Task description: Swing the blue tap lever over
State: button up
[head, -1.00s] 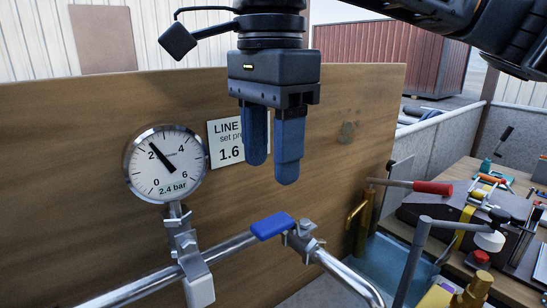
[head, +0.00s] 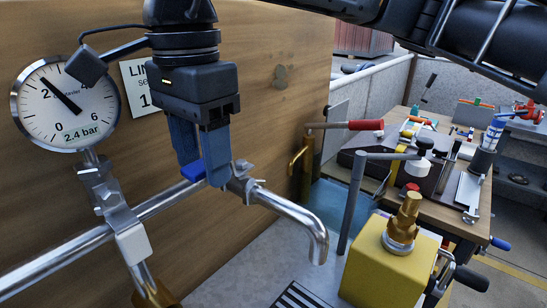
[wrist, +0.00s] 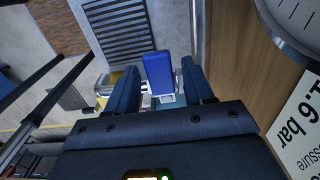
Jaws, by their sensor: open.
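The blue tap lever (head: 194,171) sits on a steel pipe (head: 150,204) in front of the wooden board. In the head view my gripper (head: 203,172) is down at the lever, and its fingers hide most of it. In the wrist view the blue lever (wrist: 159,73) shows between the two open blue fingers of my gripper (wrist: 162,85), with a gap on each side. The tap body (head: 242,183) and its bent spout (head: 300,222) are to the right of my gripper.
A pressure gauge (head: 66,104) reading 2.4 bar stands at left, beside a sign (head: 140,88) on the board (head: 255,50). A yellow block with a brass fitting (head: 385,265) stands at front right. A cluttered workbench (head: 400,190) is behind it. A floor grate (wrist: 122,30) lies below.

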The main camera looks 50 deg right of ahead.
jog(key=shift+f, duration=0.1)
jog(key=shift+b, duration=0.4)
jog(key=shift+c, duration=0.2)
jog(key=c, duration=0.8)
